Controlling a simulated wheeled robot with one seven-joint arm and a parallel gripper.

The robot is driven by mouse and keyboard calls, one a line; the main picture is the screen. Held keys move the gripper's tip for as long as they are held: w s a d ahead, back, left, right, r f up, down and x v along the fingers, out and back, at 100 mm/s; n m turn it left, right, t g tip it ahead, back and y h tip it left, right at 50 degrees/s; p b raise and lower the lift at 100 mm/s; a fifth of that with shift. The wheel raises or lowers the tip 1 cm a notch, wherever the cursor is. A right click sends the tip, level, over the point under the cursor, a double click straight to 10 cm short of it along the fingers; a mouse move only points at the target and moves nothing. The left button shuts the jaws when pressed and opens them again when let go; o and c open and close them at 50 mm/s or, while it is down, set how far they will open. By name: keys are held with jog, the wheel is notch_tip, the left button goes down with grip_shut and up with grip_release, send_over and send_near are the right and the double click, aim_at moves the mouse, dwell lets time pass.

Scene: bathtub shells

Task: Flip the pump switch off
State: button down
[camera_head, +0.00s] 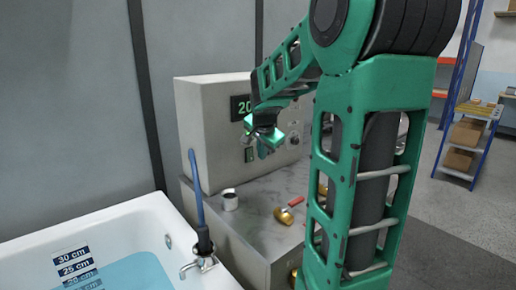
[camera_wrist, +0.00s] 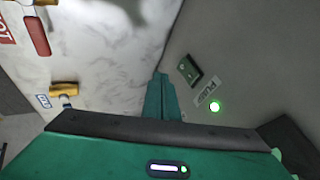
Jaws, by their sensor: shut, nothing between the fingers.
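The grey control box (camera_head: 205,125) stands on the marble-topped counter, with a green-digit display (camera_head: 240,107) on its front. My gripper (camera_head: 264,150) is in front of that face and hides part of it. In the wrist view my gripper (camera_wrist: 161,77) is shut and empty, its fingers close together. Contact with the face cannot be told.
A bathtub (camera_head: 135,225) with water and a tap (camera_head: 199,264) is at the left. Shelving (camera_head: 465,130) stands far right.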

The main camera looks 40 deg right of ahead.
aim_at(254, 156)
jog(key=w, duration=0.1)
jog(key=w+f, duration=0.1)
jog(key=w, duration=0.1)
jog(key=w+d+f, duration=0.1)
jog(key=w, duration=0.1)
jog(key=shift+d+f, duration=0.1)
jog(key=shift+f, duration=0.15)
jog(key=shift+w+a, duration=0.1)
jog(key=shift+a, duration=0.2)
jog(key=shift+d, duration=0.3)
jog(key=shift+r, duration=0.8)
